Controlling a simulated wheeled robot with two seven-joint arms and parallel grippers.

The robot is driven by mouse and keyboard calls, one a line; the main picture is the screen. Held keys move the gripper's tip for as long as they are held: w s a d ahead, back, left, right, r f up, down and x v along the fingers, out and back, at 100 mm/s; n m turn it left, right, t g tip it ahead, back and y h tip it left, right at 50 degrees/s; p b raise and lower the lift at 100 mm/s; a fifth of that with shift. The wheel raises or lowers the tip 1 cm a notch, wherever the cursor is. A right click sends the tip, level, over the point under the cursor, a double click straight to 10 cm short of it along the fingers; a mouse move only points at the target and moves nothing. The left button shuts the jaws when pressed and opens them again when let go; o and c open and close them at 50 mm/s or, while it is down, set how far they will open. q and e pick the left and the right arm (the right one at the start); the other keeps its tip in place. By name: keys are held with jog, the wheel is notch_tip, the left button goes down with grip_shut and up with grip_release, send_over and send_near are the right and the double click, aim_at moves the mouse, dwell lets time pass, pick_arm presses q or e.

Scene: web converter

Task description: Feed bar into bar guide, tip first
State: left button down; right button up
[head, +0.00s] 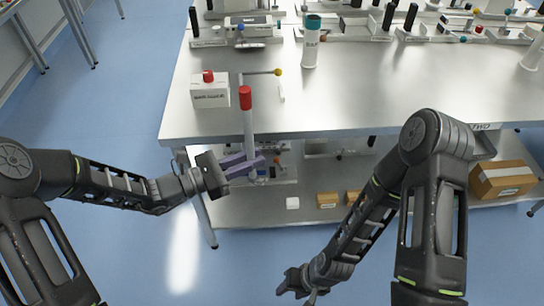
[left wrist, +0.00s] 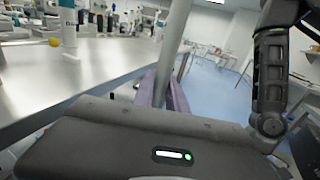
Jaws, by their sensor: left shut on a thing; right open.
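A pale grey bar (head: 249,130) with a red upper end stands nearly upright in my left gripper (head: 243,165). The purple fingers are shut on its lower part, in front of the table's front edge. In the left wrist view the bar (left wrist: 176,45) rises between the fingers, its upper end out of frame. The bar guide (head: 210,95), a white labelled box with a red piece on top, stands on the table's left part, left of the bar and apart from it. My right gripper (head: 297,286) is open and empty, low over the floor.
A lever with a yellow knob (head: 278,72) stands behind the bar. A white bottle with a teal cap (head: 311,42) and several fixtures stand farther back. The steel table (head: 390,95) is clear at front right. Cardboard boxes (head: 500,180) lie on the lower shelf.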

pick_arm(q)
jog(key=s+a+f+n+t+y, duration=0.1)
jog(key=a+t, duration=0.1)
jog(key=a, duration=0.7)
jog(key=s+a+f+n+t+y, duration=0.1)
jog(key=a+f, duration=0.1)
jog(key=a, duration=0.8)
jog(key=shift+s+n+t, duration=0.35)
jog(key=shift+n+t, duration=0.05)
